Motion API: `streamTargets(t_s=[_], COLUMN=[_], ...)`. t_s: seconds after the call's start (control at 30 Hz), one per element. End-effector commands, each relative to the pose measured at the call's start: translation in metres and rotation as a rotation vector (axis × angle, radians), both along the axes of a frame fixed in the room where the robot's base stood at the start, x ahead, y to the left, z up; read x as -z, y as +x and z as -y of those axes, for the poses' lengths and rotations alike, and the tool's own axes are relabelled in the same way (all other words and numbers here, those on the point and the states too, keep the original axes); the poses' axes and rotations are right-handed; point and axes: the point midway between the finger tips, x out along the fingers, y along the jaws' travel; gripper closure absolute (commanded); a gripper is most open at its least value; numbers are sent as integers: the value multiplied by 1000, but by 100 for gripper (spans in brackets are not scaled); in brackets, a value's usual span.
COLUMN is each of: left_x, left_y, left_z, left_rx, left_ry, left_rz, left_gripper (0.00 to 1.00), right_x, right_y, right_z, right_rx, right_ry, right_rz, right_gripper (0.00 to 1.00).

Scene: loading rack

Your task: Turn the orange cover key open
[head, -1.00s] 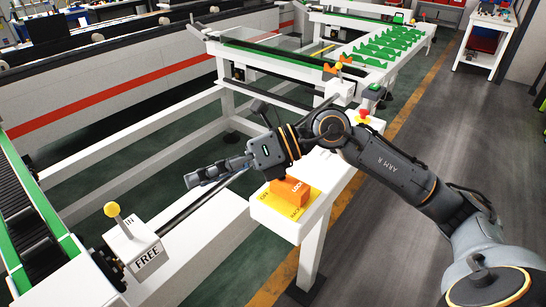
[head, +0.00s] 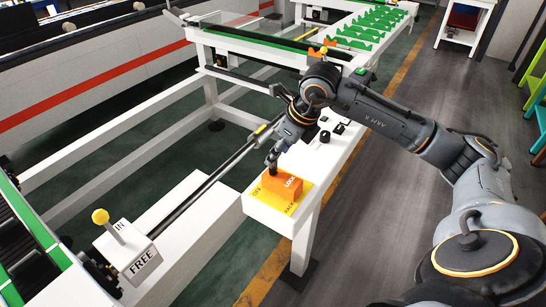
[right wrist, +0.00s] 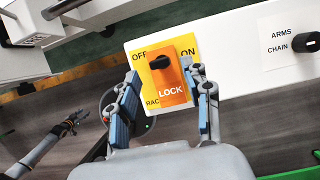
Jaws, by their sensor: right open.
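The orange cover (head: 283,186), marked LOCK, sits on a yellow plate (head: 254,203) at the near end of a white beam. In the right wrist view the orange cover (right wrist: 170,86) lies lengthwise between OFF and ON, with a black knob (right wrist: 160,62) near its top. My right gripper (head: 273,160) points down close over the cover. In the right wrist view my right gripper (right wrist: 165,79) is open, its fingers on either side of the cover; contact cannot be told. An arm, apparently my left one, ends in a small gripper (right wrist: 75,120) at left; its jaws are unclear.
A black knob labelled ARMS CHAIN (right wrist: 306,42) is further along the beam. A yellow-knobbed lever (head: 100,217) stands on a white FREE block (head: 139,263) at left. Green-topped rack frames (head: 370,40) stand behind. The floor right of the beam is clear.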

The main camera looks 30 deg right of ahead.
Motion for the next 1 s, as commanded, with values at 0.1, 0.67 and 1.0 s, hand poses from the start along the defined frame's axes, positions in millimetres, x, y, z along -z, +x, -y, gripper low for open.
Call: streamTargets(t_s=[0.1, 0.67, 1.0], left_x=[-9, -15, -15], left_y=[1, 6, 6], left_z=[0, -1, -1], left_rx=[0, 0, 1], left_ry=[1, 0, 1], left_rz=[1, 9, 9], left_gripper=[60, 60, 60], right_x=[18, 45, 45], right_y=[7, 17, 17], right_z=[-4, -7, -7], right_rx=[-2, 0, 0], right_ry=[2, 0, 1], right_rz=[-4, 1, 1], right_gripper=[51, 51, 100])
